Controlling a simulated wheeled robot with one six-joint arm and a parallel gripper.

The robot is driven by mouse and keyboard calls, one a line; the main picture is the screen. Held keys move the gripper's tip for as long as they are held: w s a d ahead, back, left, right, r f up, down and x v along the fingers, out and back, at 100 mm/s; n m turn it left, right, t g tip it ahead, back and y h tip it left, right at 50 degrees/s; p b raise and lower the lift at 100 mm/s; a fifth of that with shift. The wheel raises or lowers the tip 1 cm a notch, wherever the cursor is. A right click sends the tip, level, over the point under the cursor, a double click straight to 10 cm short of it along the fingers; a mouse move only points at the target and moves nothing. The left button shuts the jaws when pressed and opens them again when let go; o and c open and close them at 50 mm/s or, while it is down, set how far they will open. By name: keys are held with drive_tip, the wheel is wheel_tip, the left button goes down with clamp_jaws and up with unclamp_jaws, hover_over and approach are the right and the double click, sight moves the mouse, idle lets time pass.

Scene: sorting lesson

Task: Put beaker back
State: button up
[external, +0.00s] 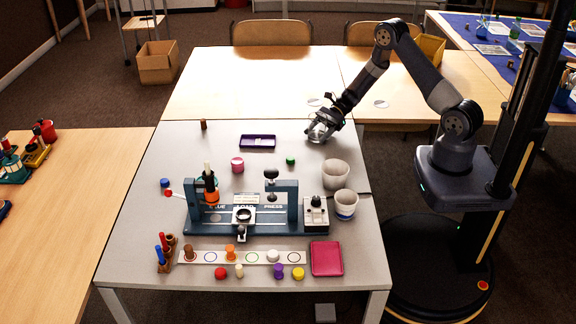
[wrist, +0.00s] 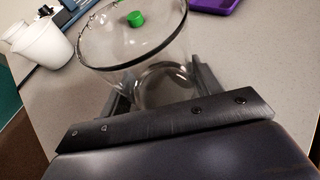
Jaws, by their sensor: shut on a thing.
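The clear glass beaker (external: 317,134) is at the far right part of the grey table in the external view. My gripper (external: 328,121) reaches it from the upper right and is shut on it. In the wrist view, the beaker (wrist: 128,42) stands between the two fingers of my gripper (wrist: 158,90), its dark-lined rim facing up and away. Its lower part is partly hidden by the gripper. I cannot tell whether its base touches the table.
White round spots (external: 381,103) mark the wooden table behind. Two white cups (external: 335,175) (external: 345,204) stand nearer the front, beside a blue press (external: 262,226).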

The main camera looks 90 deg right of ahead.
drive_tip(key=shift+f, duration=0.1)
drive_tip(key=shift+f, duration=0.15)
drive_tip(key=o, duration=1.1)
drive_tip(key=shift+r, duration=0.3)
drive_tip(key=b+v, duration=0.1)
drive_tip(key=v, duration=1.1)
drive_tip(key=shift+o, duration=0.4)
